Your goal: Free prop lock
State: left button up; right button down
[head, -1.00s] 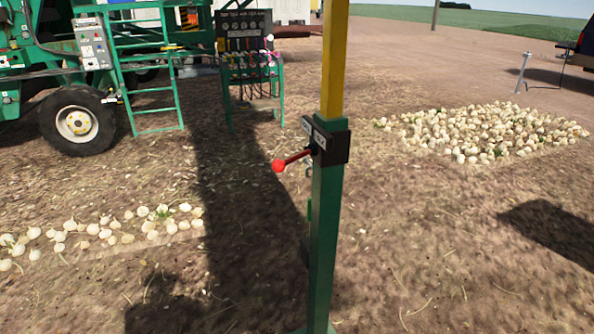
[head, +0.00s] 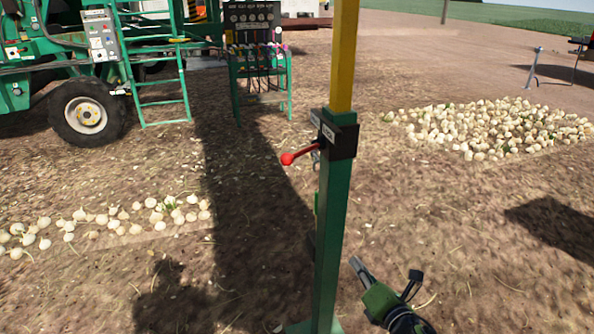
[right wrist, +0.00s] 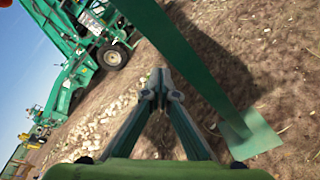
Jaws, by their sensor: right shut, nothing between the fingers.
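The prop (head: 331,225) stands upright in the middle of the head view, a green post with a yellow upper section. Its dark lock collar (head: 340,135) carries a lever with a red knob (head: 287,159) that points left. My right gripper (head: 355,262) is low, just right of the post in the head view, below the lock and apart from the lever. In the right wrist view its fingers (right wrist: 160,82) meet at the tips, shut and empty. The green post (right wrist: 190,55) runs slanted past them there, down to its base plate (right wrist: 252,136). My left gripper is not in view.
A green machine (head: 60,45) with a wheel and a ladder (head: 158,80) stands at the back left. A valve stand (head: 258,55) is beside it. Onions lie in a row (head: 100,222) at left and a patch (head: 490,125) at right. Bare soil surrounds the post.

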aim_at(290, 164)
jog(key=s+a+r+n+y, duration=0.1)
jog(key=a+r+n+y, duration=0.1)
jog(key=r+n, duration=0.2)
jog(key=s+a+r+n+t+y, duration=0.1)
jog(key=a+r+n+y, duration=0.1)
jog(key=r, duration=0.8)
jog(key=s+a+r+n+y, duration=0.2)
jog(key=a+r+n, duration=0.2)
jog(key=r+n, duration=0.2)
jog(key=shift+a+r+t, duration=0.25)
jog(key=shift+r+t, duration=0.15)
jog(key=shift+r, duration=0.35)
jog(key=p+x, duration=0.3)
jog(key=x, duration=1.1)
jog(key=shift+p, duration=0.35)
jog(key=shift+a+h, duration=0.1)
jog(key=shift+h, duration=0.2)
